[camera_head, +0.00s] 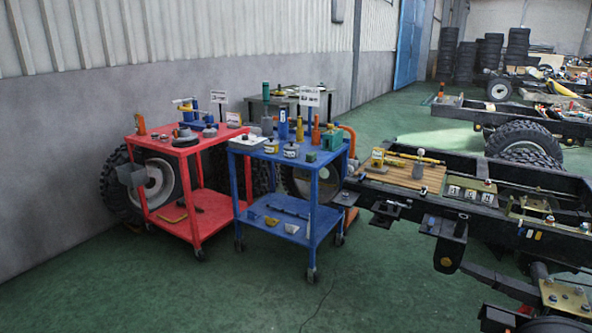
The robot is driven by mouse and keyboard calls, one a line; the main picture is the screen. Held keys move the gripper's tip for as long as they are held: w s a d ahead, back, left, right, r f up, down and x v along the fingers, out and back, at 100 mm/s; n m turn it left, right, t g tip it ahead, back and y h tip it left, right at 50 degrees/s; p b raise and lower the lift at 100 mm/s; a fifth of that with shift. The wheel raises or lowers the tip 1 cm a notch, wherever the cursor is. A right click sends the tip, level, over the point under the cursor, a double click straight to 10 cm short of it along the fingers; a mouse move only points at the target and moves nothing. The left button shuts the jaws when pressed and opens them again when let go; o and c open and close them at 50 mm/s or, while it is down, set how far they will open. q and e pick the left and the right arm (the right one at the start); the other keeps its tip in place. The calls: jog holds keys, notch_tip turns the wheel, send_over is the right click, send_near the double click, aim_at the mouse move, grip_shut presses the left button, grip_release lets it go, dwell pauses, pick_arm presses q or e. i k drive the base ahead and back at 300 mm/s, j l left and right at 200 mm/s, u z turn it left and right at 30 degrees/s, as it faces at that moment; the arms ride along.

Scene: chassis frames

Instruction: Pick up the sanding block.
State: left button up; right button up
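I cannot make out for sure which thing is the sanding block; the items are small at this distance. A small green block (311,156) lies near the front right corner of the blue cart's top, but I cannot tell whether it is the sanding block. Neither of my grippers is in view.
The blue cart (262,206) holds bottles, tins and tools on two shelves. A red cart (195,233) stands left of it, with tyres behind. A vehicle chassis frame (512,228) with a wooden board (405,177) fills the right. The green floor in front is clear.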

aim_at(310, 157)
jog(key=i+j+u, duration=0.15)
jog(key=i, duration=0.5)
jog(key=i+j+u, duration=0.1)
jog(key=i, duration=0.55)
jog(key=i+j+z, duration=0.1)
jog(key=i+z, duration=0.35)
jog(key=i+j+z, duration=0.25)
jog(key=z, duration=0.2)
jog(key=i+j+z, duration=0.6)
jog(key=j+z, duration=0.3)
